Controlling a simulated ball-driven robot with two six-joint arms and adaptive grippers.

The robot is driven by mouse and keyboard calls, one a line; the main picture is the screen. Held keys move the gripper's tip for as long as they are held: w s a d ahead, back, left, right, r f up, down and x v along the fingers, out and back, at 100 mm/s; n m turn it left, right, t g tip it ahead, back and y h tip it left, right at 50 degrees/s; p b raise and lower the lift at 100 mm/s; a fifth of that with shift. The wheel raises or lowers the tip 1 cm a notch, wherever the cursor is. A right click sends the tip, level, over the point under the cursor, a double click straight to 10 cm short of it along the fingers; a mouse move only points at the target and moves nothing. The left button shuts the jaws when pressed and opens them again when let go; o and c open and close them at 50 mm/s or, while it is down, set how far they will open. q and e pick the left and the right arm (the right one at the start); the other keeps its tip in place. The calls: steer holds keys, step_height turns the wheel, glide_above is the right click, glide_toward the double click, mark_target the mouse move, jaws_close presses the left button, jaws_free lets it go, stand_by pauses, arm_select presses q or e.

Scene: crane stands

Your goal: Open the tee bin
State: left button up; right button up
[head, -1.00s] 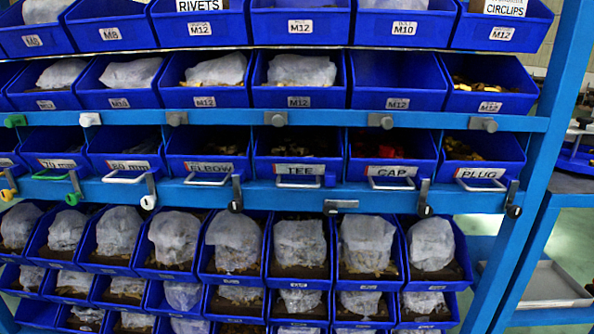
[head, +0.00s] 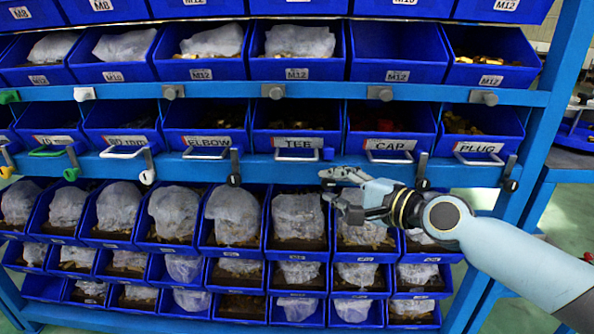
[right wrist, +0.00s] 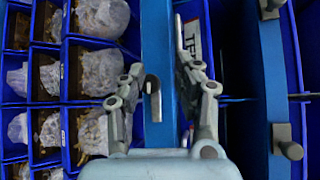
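The tee bin (head: 262,143) is a blue bin in the third row, level with its neighbours, with a white TEE label and a pale front handle (head: 298,157). My right gripper (head: 331,187) is open in front of the blue rail, below and right of that handle. In the right wrist view, the fingers of my right gripper (right wrist: 155,76) are spread either side of the rail, with a dark latch (right wrist: 153,88) between them. Nothing is visibly gripped. My left gripper is out of view.
The elbow bin (head: 170,141) and cap bin (head: 428,146) flank the tee bin. Latches such as the elbow one (head: 234,165) hang upright on the blue rail (head: 270,171). Bins with bagged parts (head: 299,216) sit below; a blue post (head: 548,110) stands at right.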

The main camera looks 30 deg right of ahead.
mark_target(295, 161)
steer(key=shift+n, duration=0.3)
steer(key=w, duration=0.3)
steer(key=w+a+b, duration=0.1)
steer(key=w, duration=0.3)
steer(key=w+a+r+b, duration=0.1)
steer(key=w, duration=0.3)
steer(key=shift+w+a, duration=0.1)
steer(key=shift+w, duration=0.05)
jaws_close()
